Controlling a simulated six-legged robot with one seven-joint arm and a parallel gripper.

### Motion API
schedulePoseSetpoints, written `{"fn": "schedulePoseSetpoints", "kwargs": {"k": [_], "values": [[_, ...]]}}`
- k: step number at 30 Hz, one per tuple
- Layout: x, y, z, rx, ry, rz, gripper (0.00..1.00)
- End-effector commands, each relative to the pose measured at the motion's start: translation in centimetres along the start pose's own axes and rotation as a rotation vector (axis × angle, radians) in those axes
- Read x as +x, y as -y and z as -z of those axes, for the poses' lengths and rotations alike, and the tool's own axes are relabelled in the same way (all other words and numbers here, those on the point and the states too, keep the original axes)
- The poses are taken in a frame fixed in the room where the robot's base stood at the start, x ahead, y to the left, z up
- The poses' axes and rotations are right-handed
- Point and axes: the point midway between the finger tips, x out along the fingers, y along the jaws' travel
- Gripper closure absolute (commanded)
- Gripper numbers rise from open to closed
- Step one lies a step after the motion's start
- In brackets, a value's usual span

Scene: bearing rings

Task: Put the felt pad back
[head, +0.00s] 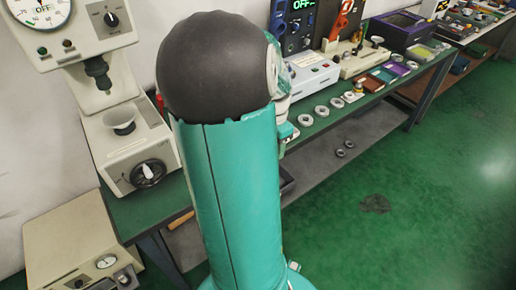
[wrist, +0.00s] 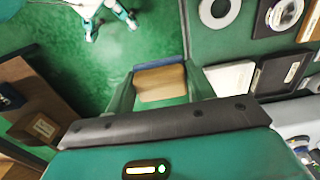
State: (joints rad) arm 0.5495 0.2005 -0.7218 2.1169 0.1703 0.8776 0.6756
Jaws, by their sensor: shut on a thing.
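In the wrist view, my gripper (wrist: 160,73) is shut on a flat tan piece with a blue-grey strip along its far edge, which looks like the felt pad (wrist: 162,86). The pad sits between the two dark green fingers, in line with the bench edge and over the green floor. Its lower part is hidden by the black gripper body. In the head view, my own arm blocks the middle, and I cannot make out the pad or the fingertips there.
The green bench (wrist: 212,48) lies to the right in the wrist view, with a metal ring (wrist: 219,11), a white plate (wrist: 230,78) and a dark labelled tray (wrist: 275,78) on it. A bench-top tester (head: 130,150) stands at left in the head view. Open floor (head: 440,190) lies at right.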

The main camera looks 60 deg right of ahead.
Motion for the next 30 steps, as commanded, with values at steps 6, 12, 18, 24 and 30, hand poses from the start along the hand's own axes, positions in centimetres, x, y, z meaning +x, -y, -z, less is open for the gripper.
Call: {"fn": "schedulePoseSetpoints", "kwargs": {"k": [6, 12, 18, 24, 30], "values": [[1.9, 3.7, 1.6, 0.002, -0.002, -0.005, 0.71], [4.0, 7.2, 2.7, -0.001, 0.001, -0.004, 0.71], [7.3, 9.7, 3.4, -0.001, 0.001, -0.003, 0.71], [8.7, 10.9, 3.6, -0.004, 0.0, -0.001, 0.71], [11.1, 11.2, 3.8, -0.003, 0.002, -0.003, 0.71]]}}
